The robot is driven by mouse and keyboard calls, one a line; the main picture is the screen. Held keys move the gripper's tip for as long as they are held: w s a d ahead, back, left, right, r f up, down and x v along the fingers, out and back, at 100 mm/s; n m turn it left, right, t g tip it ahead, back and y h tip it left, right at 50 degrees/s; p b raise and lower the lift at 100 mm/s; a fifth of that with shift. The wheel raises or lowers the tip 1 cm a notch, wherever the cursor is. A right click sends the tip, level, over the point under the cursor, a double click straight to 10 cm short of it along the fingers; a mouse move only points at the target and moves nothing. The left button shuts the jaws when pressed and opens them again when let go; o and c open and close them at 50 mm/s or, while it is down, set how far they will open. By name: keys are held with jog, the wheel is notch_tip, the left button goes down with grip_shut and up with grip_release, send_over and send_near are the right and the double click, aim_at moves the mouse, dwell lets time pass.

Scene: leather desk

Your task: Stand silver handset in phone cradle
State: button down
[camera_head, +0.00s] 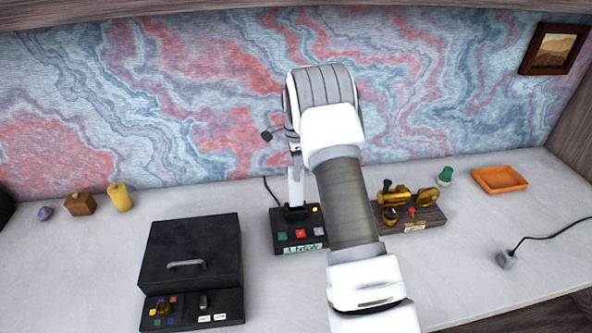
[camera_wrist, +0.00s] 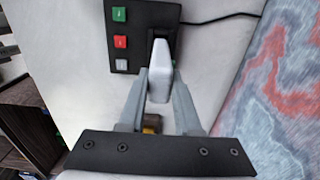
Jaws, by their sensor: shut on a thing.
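The silver handset (camera_head: 296,180) stands upright, its lower end meeting the top of the black phone cradle (camera_head: 285,243) in the head view. I cannot tell how deep it sits. In the wrist view the handset (camera_wrist: 160,70) is between the two grey fingers of my gripper (camera_wrist: 161,84), which is shut on it. The cradle (camera_wrist: 145,15) lies beyond it there, with green, red and pale buttons. In the head view my wrist and arm hide most of the gripper and the handset's upper end.
A black box with a handle (camera_head: 190,255) stands left of the cradle. A brass device on a wooden base (camera_head: 425,218) stands close right. A green-topped piece (camera_head: 445,176), orange tray (camera_head: 498,180) and grey plug (camera_head: 506,260) lie farther right. The marbled wall (camera_head: 210,100) rises behind.

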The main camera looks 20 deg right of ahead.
jog(key=shift+f+b, duration=1.2)
jog(key=shift+f, duration=0.85)
jog(key=c, duration=0.5)
grip_release()
jog(key=shift+r, duration=0.1)
notch_tip(320, 180, up, 17)
jog(key=shift+r, duration=0.2)
